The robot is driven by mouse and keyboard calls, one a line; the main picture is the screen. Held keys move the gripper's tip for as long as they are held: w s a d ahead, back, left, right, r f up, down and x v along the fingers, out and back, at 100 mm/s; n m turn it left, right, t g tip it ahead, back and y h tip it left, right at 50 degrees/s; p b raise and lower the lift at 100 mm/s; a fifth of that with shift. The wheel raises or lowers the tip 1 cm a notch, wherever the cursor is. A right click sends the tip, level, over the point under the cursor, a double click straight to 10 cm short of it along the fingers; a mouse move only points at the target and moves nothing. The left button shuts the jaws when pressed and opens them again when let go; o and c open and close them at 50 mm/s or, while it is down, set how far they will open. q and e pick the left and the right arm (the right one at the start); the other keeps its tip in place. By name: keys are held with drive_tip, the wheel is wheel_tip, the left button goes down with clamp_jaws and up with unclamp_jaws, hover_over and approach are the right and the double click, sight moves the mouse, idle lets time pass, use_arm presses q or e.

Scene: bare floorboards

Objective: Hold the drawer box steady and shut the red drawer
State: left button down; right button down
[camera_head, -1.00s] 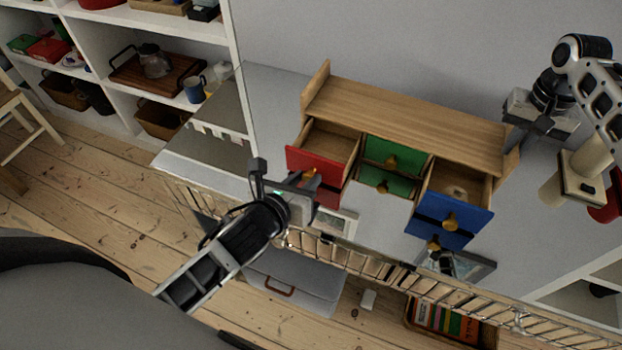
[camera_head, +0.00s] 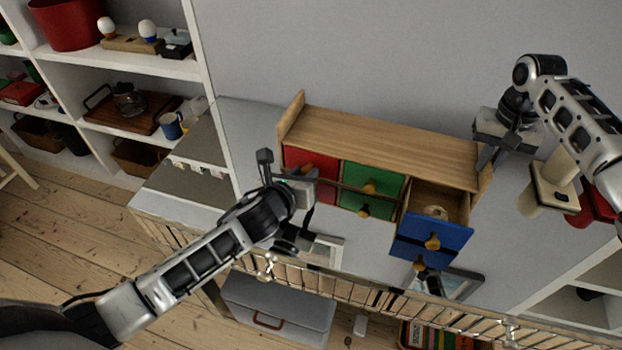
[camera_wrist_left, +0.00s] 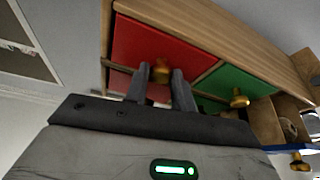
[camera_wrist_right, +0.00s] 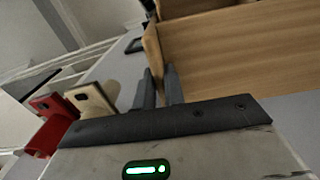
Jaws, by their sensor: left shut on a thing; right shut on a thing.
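The wooden drawer box (camera_head: 385,138) stands on the grey top, with red, green and blue drawers. The red drawer (camera_head: 318,165) sits flush with the box front; its face also shows in the left wrist view (camera_wrist_left: 165,48). My left gripper (camera_head: 308,176) is at the red drawer's front, shut on its gold knob (camera_wrist_left: 160,68). My right gripper (camera_head: 482,160) is shut on the box's right end panel, which shows between its fingers in the right wrist view (camera_wrist_right: 152,50). The blue drawer (camera_head: 432,232) is open with a ring-shaped item (camera_head: 436,212) inside. The green drawers (camera_head: 372,186) look shut.
A slatted rail (camera_head: 370,295) runs along the front edge of the top. A picture frame (camera_head: 462,283) lies near it. A beige and a red object (camera_head: 553,190) stand right of the box. White shelves (camera_head: 100,70) are at left.

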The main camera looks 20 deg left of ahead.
drive_tip(key=shift+a, duration=0.1)
use_arm(q)
drive_tip(key=c, duration=1.2)
unclamp_jaws()
drive_tip(key=shift+o, duration=0.2)
drive_tip(key=v, duration=1.2)
drive_tip(key=shift+f, duration=0.1)
use_arm(e)
drive_tip(key=c, duration=1.4)
unclamp_jaws()
drive_tip(key=shift+r, duration=0.1)
